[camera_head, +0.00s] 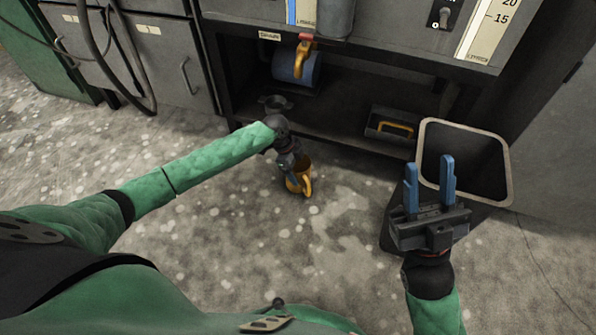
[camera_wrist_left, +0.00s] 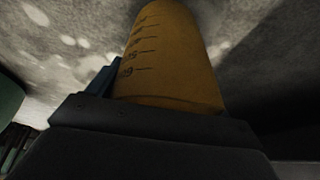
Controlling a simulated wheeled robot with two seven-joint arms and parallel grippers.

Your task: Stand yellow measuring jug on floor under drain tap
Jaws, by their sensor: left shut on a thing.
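The yellow measuring jug (camera_head: 304,184) is low over the floor in front of the dark cabinet in the head view. My left gripper (camera_head: 291,168) is shut on it, partly hiding it. In the left wrist view the jug (camera_wrist_left: 172,60) fills the middle, its dark graduation marks showing; I cannot tell whether its base touches the floor. The drain tap, with a yellow lever and red top (camera_head: 302,60), hangs under the cabinet's upper part, behind and above the jug. My right gripper (camera_head: 429,166) is open and empty, its two blue fingers apart in front of the bin.
A grey bin with a pale rim (camera_head: 463,126) stands at right. The open lower shelf (camera_head: 340,140) holds a blue roll (camera_head: 284,68) and a tray with a yellow handle (camera_head: 384,128). Cables hang by the left drawers (camera_head: 178,75). The speckled floor (camera_head: 290,245) in front is clear.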

